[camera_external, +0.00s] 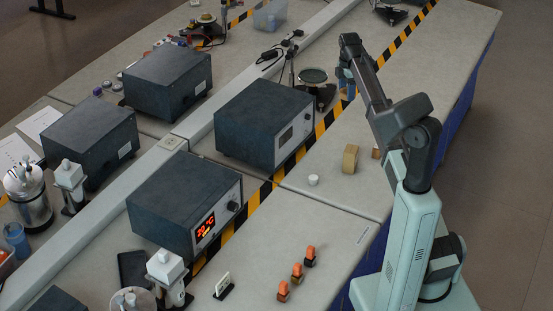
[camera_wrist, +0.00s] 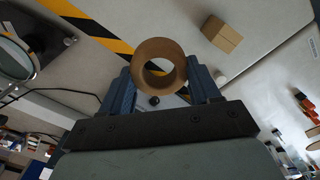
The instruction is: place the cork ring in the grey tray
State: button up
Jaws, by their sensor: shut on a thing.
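The cork ring (camera_wrist: 143,50) is a brown hoop with its round opening facing the camera in the wrist view. My gripper (camera_wrist: 160,78) has its two blue fingers on either side of the ring and is shut on it. In the external view my gripper (camera_external: 346,83) is at the far end of my arm, over the bench near the striped tape. The ring cannot be made out in that view.
A tan block (camera_external: 350,158) and a white cylinder (camera_external: 313,180) stand on the bench nearer my base. Dark instrument boxes (camera_external: 265,122) stand left of the tape (camera_external: 318,124). A round-topped stand (camera_external: 314,76) is left of my gripper. Bench right of my gripper looks clear.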

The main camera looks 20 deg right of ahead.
notch_tip(320, 180, up, 6)
jog(key=shift+w+f, duration=0.1)
jog(key=shift+a, duration=0.55)
jog(key=s+a, duration=0.3)
jog(key=a, duration=1.9)
jog(key=s+a, duration=0.4)
jog(key=a, duration=1.7)
send_over(133, 274)
jog(key=shift+n, duration=0.3)
jog(key=shift+w+f, duration=0.1)
jog(key=shift+f, duration=13.85)
